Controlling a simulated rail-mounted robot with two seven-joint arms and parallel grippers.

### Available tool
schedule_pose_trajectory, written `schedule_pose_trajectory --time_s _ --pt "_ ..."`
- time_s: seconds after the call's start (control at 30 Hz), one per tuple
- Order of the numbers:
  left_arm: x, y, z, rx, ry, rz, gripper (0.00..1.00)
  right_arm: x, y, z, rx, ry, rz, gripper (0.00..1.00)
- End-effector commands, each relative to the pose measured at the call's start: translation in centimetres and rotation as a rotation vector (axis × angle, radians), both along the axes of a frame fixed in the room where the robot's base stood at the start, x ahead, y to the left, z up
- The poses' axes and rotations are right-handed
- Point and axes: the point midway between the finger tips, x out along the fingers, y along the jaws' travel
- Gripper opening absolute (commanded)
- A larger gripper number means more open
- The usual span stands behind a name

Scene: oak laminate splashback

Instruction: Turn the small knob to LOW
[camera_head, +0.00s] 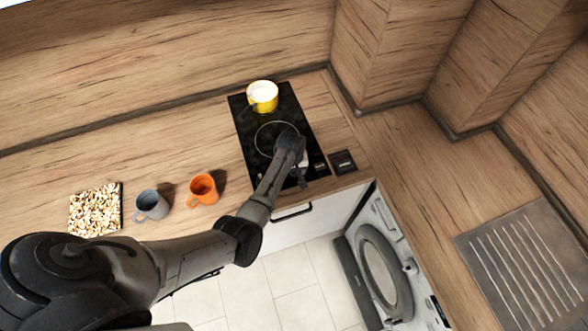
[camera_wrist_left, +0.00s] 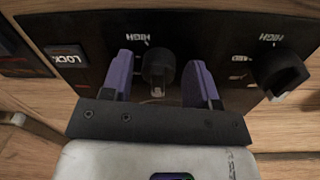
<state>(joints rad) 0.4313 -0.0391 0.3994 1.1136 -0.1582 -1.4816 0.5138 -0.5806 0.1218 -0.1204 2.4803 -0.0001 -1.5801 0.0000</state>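The small knob (camera_wrist_left: 158,68) is a dark grey knob on the black control panel (camera_wrist_left: 205,30), below a HIGH label, in the left wrist view. It sits between the two purple-padded fingers of my left gripper (camera_wrist_left: 160,80). The gripper is open, with a gap on each side of the knob. A larger black knob (camera_wrist_left: 283,72) with its own HIGH label is to the right. In the head view my left gripper (camera_head: 303,180) is at the front of the black cooktop (camera_head: 250,125) and hides the knobs. My right gripper is not in view.
A yellow pot (camera_head: 262,97) stands at the back of the cooktop. An orange mug (camera_head: 203,190), a grey mug (camera_head: 151,206) and a patterned block (camera_head: 95,209) are on the counter to the left. A small black panel (camera_head: 343,162) lies right of the cooktop.

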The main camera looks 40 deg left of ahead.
Motion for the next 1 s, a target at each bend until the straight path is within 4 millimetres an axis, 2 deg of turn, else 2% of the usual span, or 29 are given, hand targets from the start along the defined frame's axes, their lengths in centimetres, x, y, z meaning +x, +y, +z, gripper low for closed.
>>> schedule_pose_trajectory --time_s 0.07,0.43,0.73,1.0 --pt "0.0 0.0 0.0 0.0 0.0 0.0 0.47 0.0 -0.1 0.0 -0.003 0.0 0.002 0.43" --pt "0.0 0.0 0.0 0.0 0.0 0.0 0.11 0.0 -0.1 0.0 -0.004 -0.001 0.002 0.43" --pt "0.0 0.1 0.3 0.002 0.0 -0.049 0.11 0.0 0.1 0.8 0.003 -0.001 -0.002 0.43" --pt "0.0 0.2 0.5 0.002 0.003 -0.242 0.11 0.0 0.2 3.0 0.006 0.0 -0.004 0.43"
